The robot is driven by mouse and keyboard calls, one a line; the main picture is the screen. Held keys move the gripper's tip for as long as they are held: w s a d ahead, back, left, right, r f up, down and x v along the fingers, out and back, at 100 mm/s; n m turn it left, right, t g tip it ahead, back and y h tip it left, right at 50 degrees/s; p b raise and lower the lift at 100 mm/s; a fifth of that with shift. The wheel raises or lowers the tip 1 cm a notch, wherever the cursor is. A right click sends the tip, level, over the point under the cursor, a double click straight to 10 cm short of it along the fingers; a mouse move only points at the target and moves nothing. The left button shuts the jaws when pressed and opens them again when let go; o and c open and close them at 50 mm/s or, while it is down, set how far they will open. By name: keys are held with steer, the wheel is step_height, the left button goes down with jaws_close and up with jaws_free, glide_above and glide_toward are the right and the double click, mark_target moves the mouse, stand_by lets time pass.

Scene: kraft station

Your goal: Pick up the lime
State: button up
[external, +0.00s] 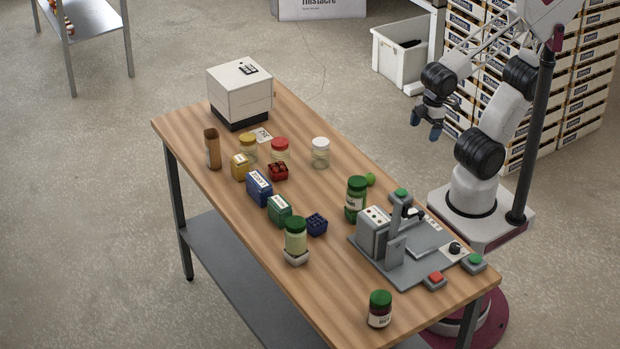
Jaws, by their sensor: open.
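A small round green lime (370,179) lies on the wooden table (318,280), right behind a green-lidded jar (356,199) that hides part of its left side. Whether the two touch I cannot tell. My gripper (435,130) hangs in the air beyond the table's far right edge, up and to the right of the lime. Its dark, blue-tipped fingers are apart and hold nothing.
A grey press machine (376,236) with green and red buttons stands right of the lime. Left of it are a white-lidded jar (320,153), a red-lidded jar (280,150) and several small boxes. A white box (240,90) stands at the back.

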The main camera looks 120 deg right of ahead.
steer(key=c, duration=0.4)
steer(key=shift+d, duration=0.1)
steer(key=t+h, duration=0.1)
steer(key=t, duration=0.8)
glide_above(368, 178)
steer(key=s+d, duration=0.4)
step_height(368, 178, down, 14)
steer(key=shift+a+r, duration=0.1)
steer(key=shift+a, duration=0.05)
steer(key=f, duration=0.1)
steer(key=f+t+y, duration=0.1)
steer(key=a+f+n+y, duration=0.1)
steer(key=f, duration=0.1)
steer(key=shift+s, duration=0.4)
steer(key=shift+s+a+f+n+t+y, duration=0.4)
steer(key=shift+f+y, duration=0.1)
steer(key=shift+f, duration=0.1)
